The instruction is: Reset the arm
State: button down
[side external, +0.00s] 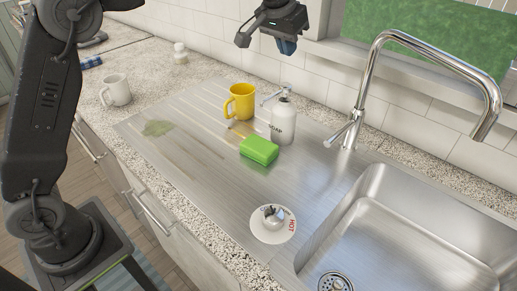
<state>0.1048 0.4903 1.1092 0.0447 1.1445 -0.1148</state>
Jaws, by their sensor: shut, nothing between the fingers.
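My gripper (286,45) hangs at the top middle of the side external view, high above the back of the counter. It is shut and empty, apart from everything on the counter. Part of its wrist is cut off by the top edge. My dark arm stands at the left. Below the gripper, a yellow mug (241,102), a white soap pump bottle (283,122) and a green sponge (259,149) stand close together on the steel drainboard (205,205).
A chrome faucet (373,75) arches over the steel sink (420,230) at right. A round white disc marked HOT (273,236) with a metal knob lies near the front. A white mug (116,90) stands at left. A greenish stain (157,128) marks the drainboard.

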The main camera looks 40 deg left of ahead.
jog(key=shift+r, duration=0.15)
jog(key=s+a+r, duration=0.2)
jog(key=s, duration=0.6)
jog(key=s+a+r, duration=0.1)
jog(key=s+r, duration=0.1)
jog(key=s, duration=0.6)
jog(key=s+f, duration=0.3)
jog(key=s, duration=0.3)
jog(key=s+a+f, duration=0.1)
jog(key=s+f, duration=0.2)
jog(key=s, duration=0.3)
jog(key=s+a+f+t, duration=0.1)
jog(key=s+f, duration=0.2)
jog(key=s, duration=0.4)
jog(key=shift+f, duration=0.4)
